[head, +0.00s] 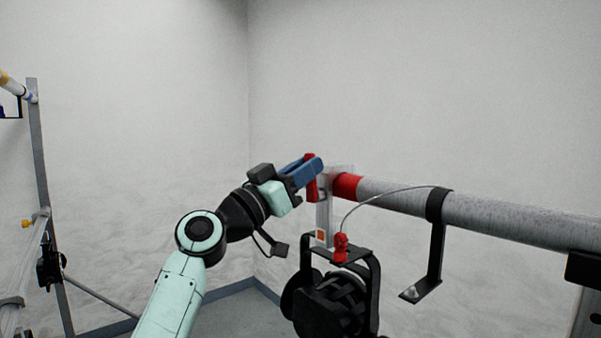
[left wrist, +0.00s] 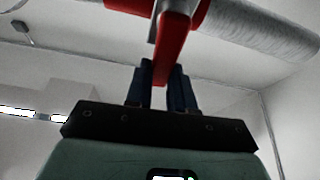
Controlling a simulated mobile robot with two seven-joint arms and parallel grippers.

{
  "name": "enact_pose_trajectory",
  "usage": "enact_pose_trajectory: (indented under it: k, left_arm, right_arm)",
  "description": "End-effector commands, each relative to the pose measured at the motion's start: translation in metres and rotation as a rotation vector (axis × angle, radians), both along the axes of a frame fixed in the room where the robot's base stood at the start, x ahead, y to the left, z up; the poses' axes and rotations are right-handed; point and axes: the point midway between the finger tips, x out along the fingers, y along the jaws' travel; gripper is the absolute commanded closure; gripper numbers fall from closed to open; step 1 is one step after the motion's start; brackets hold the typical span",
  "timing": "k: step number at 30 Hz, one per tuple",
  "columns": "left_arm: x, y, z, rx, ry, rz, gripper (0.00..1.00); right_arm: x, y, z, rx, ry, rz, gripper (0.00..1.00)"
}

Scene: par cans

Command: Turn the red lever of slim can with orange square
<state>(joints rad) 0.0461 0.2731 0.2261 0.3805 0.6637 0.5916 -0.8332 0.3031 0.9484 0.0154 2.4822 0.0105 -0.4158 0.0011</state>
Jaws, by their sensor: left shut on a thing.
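The red lever (head: 311,190) stands at the left end of the pipe, beside the pale clamp bracket. The orange square (head: 320,235) is on the lower part of that bracket, just above the black slim can (head: 335,305), which hangs below. My left gripper (head: 314,166), with blue fingers, reaches in from the left and is shut on the red lever. In the left wrist view the lever (left wrist: 174,50) comes down between the two blue fingers of the gripper (left wrist: 164,72). The fingers hide part of the lever in the head view. My right gripper is not in view.
The grey pipe (head: 500,219) with a red band (head: 347,186) runs off to the right. A black hook bracket (head: 434,240) hangs from it, joined by a thin cable. A red knob (head: 341,247) sits on the can's yoke. A rack post (head: 40,160) stands far left.

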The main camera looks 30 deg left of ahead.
Motion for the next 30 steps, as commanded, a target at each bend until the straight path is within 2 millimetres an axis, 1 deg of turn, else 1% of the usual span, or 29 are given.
enact_pose_trajectory:
  k: [6, 18, 19, 20, 21, 30]
  left_arm:
    - [-0.0004, -0.0019, 0.0003, 0.033, -0.013, 0.0, 1.0]
    - [-0.0007, -0.0021, 0.0007, 0.036, -0.015, 0.0, 1.0]
    - [-0.0007, -0.0021, 0.0007, 0.036, -0.015, 0.0, 0.68]
    - [-0.0008, -0.0022, 0.0007, 0.035, -0.015, -0.001, 0.58]
    - [-0.0007, -0.0021, 0.0006, 0.035, -0.015, -0.001, 0.51]
    - [-0.0015, -0.0017, -0.0002, 0.036, -0.014, 0.0, 0.51]
  right_arm:
    - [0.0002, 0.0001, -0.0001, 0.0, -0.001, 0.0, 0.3]
    - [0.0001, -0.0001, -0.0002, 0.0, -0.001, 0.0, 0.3]
    - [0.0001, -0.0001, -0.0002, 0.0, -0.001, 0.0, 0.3]
    - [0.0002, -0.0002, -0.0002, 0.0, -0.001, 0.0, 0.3]
    - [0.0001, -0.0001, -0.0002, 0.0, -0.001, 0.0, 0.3]
    - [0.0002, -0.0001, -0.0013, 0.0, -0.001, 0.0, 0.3]
